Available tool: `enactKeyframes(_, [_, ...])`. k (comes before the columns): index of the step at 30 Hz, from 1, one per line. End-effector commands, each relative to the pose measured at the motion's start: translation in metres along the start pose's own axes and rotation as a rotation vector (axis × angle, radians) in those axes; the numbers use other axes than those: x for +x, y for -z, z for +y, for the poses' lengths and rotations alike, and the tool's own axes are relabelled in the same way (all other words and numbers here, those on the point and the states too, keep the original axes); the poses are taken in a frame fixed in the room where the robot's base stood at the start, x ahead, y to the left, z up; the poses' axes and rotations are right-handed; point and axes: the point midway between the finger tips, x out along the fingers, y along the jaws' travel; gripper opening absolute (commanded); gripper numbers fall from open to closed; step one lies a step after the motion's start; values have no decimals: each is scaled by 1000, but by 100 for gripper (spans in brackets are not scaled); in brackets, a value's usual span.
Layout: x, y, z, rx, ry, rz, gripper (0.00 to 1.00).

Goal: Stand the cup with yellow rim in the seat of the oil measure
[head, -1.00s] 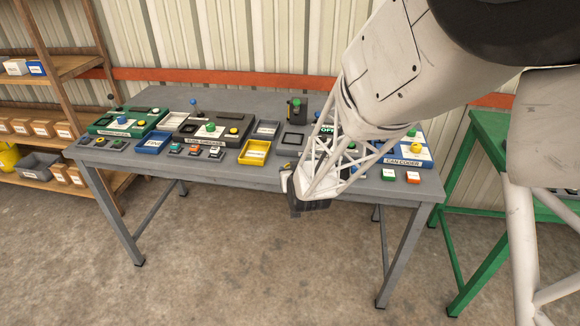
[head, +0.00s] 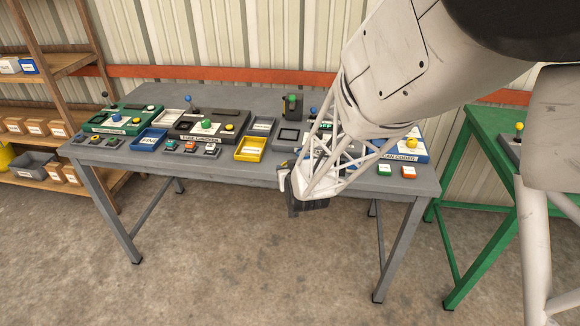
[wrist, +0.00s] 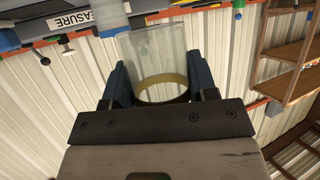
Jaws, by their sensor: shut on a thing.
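The cup with yellow rim (wrist: 160,58) is a clear, see-through cup in the wrist view. My gripper (wrist: 160,88) is shut on it, with one dark blue finger on each side. The yellow rim faces the palm, and the clear body points away from it. In the head view my gripper (head: 306,198) is at the bench's front edge; the cup cannot be made out there. A sign ending in "MEASURE" (wrist: 62,23) shows at the upper left of the wrist view. The oil measure's seat cannot be made out; my arm covers part of that bench area.
The grey bench (head: 225,178) carries several devices, a yellow tray (head: 250,149) and a blue tray (head: 149,140). A blue device (head: 408,151) stands at its right end. A green bench (head: 490,130) is farther right, and wooden shelves (head: 50,70) are at left.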

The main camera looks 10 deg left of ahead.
Motion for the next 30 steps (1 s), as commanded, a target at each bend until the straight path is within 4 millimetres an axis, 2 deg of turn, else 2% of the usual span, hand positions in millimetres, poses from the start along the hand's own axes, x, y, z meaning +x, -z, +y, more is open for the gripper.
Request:
enactKeyframes(8, [10,9,6,10,-36,8,30])
enactKeyframes(24, [71,61,41,98,-266,19,30])
enactKeyframes(30, [87,74,50,132,-330,8,30])
